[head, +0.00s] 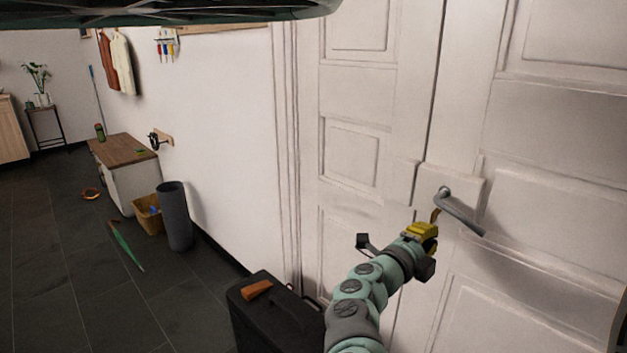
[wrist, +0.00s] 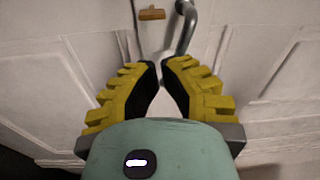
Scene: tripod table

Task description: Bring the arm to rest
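My gripper (head: 427,229), with yellow ridged fingers, is at the end of my teal arm, in front of the white double door (head: 355,155). In the head view it is just below and left of the metal lever handle (head: 462,212). In the wrist view my gripper (wrist: 160,66) shows both fingers with a narrow gap between the tips and nothing held. The handle (wrist: 187,28) shows beyond the tips, apparently apart from them. A small orange-brown piece (wrist: 151,14) is beside the handle; its attachment is unclear.
A black case (head: 268,318) with a brown item on top stands on the floor beside my arm. A low cabinet (head: 124,145), a dark cylindrical bin (head: 174,215) and a yellowish basket (head: 148,214) stand by the left wall. An umbrella (head: 127,246) lies on the otherwise mostly clear floor.

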